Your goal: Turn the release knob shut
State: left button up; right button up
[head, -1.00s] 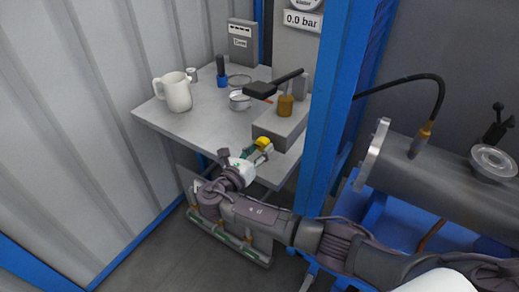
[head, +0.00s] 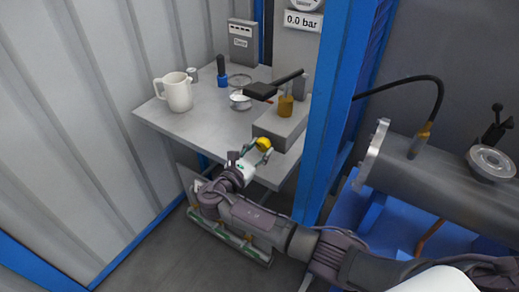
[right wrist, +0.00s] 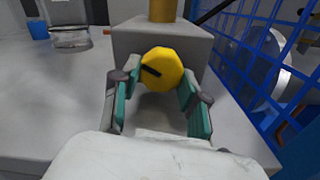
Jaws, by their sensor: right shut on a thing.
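The yellow release knob (head: 264,143) is on the front face of a grey pump block (head: 281,125) at the table's front edge. It also shows in the right wrist view (right wrist: 165,66), with a short black mark slanting from upper left down to the right. My right gripper (head: 259,151) reaches it from the front. In the right wrist view its teal-padded fingers (right wrist: 161,82) are on the knob's left and right sides, shut on it. The contact areas are partly hidden by the fingers. My left gripper is not in view.
A brass post (head: 286,106) and a black lever (head: 275,87) stand over the block. A white jug (head: 177,92) and a small metal dish (head: 240,101) are on the table (head: 200,125). A blue post (head: 330,110) rises close to the right of the block.

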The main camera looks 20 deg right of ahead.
jog(key=shift+m, duration=0.6)
jog(key=o, duration=1.1)
jog(key=shift+o, duration=0.2)
jog(key=v, duration=1.2)
